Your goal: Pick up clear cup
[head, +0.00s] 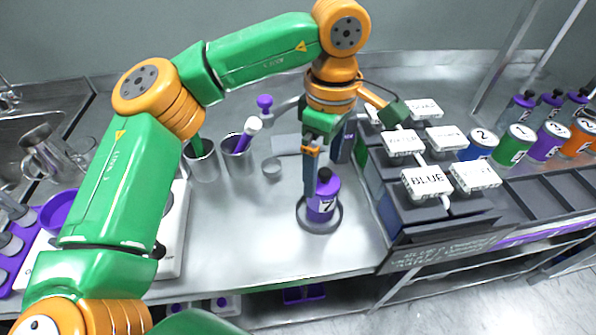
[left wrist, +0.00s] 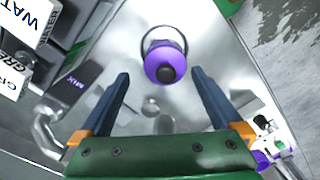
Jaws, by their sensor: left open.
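A small clear-looking cup (head: 272,168) stands on the steel counter in the head view, left of and behind a purple bottle marked 7 (head: 321,198). My left gripper (head: 309,192) points down over the counter close to the bottle, right of the cup. Its fingers are spread and empty in the left wrist view (left wrist: 160,76), where the purple bottle (left wrist: 165,64) shows just beyond and between the fingertips. A small round grey shape (left wrist: 150,106) lies between the fingers lower down; I cannot tell if it is the cup. My right gripper is not seen.
Two grey beakers (head: 202,163) with tools stand left of the cup. The front middle of the counter (head: 240,240) is clear.

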